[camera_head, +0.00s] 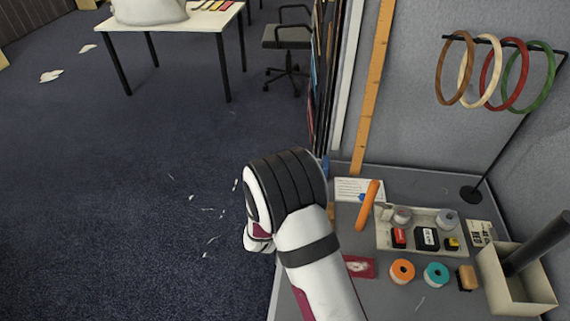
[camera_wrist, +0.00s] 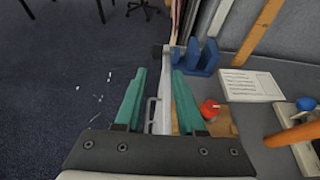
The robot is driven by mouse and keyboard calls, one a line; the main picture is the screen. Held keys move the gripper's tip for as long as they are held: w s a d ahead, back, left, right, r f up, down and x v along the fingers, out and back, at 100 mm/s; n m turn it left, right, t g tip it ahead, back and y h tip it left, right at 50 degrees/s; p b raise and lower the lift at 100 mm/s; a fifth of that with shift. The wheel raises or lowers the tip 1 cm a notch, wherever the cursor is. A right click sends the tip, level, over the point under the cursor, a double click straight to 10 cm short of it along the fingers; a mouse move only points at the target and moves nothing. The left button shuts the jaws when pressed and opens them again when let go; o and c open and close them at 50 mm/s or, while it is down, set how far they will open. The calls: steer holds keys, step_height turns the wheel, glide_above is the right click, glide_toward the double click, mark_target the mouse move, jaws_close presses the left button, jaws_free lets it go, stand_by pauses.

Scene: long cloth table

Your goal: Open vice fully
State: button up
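The vice, with blue jaws (camera_wrist: 203,58), shows just beyond my right fingertip in the wrist view, at the table's edge. A gap is visible between its upright blue parts. A pale grey bar (camera_wrist: 164,92) and a thin bent metal rod (camera_wrist: 152,112) run between my fingers; I cannot tell which is the vice's handle. My gripper (camera_wrist: 158,72) has two teal fingers, spread apart and not visibly clamped on anything. In the head view my white arm hides the gripper and almost all of the vice; only a blue sliver (camera_head: 326,163) shows.
A red knob (camera_wrist: 210,108) and wooden piece lie near my right finger. A white card (camera_wrist: 250,86), a parts tray (camera_head: 385,241) and tape rolls (camera_head: 402,271) are on the table. Left is open floor.

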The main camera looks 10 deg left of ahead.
steer(key=x, duration=1.5)
steer(key=shift+w+a, duration=0.2)
steer(key=shift+w, duration=0.05)
jaws_close()
